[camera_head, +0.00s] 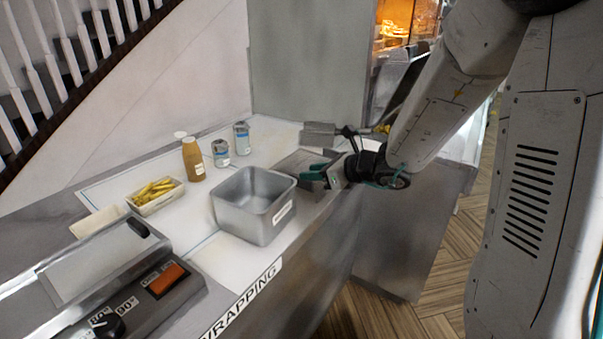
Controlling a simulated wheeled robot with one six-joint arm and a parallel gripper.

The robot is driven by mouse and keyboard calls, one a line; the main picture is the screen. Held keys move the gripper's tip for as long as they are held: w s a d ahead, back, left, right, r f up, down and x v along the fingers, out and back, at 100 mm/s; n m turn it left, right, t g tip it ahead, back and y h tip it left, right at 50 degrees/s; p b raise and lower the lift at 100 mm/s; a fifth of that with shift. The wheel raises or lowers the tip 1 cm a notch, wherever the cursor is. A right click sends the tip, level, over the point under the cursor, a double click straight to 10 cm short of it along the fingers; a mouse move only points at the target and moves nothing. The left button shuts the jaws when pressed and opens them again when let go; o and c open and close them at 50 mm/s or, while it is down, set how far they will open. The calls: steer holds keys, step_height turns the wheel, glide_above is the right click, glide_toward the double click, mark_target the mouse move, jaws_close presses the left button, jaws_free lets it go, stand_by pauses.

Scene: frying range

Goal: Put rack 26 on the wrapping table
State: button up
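The wrapping table (225,262) is a pale counter with a "WRAPPING" label on its front edge. A square, open-topped metal container (240,225) stands upright on it, with a small white label too small to read. I cannot tell whether this is rack 26. My gripper (324,177), with teal fingertips, is just right of the container, over the table's right edge. Its fingers look apart, with nothing visible held between them. It appears clear of the container, though the gap is narrow.
A sealing machine with a red switch (168,278) is at front left. Wooden floor (390,315) is at right.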

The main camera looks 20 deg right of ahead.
steer(key=v, duration=0.6)
steer(key=s+a+r+n+g, duration=0.2)
steer(key=s+a+n+g, duration=0.2)
steer(key=s+a+n, duration=0.3)
steer(key=s+a+r+n+g, duration=0.3)
steer(key=s+a+n+g, duration=0.1)
steer(key=s+n, duration=0.45)
steer(key=s+d+n+g+h, duration=0.1)
steer(key=s+d+n+h, duration=0.7)
steer(key=s+n, duration=0.5)
steer(key=shift+s+r+g, duration=0.3)
steer(key=shift+s, duration=0.05)
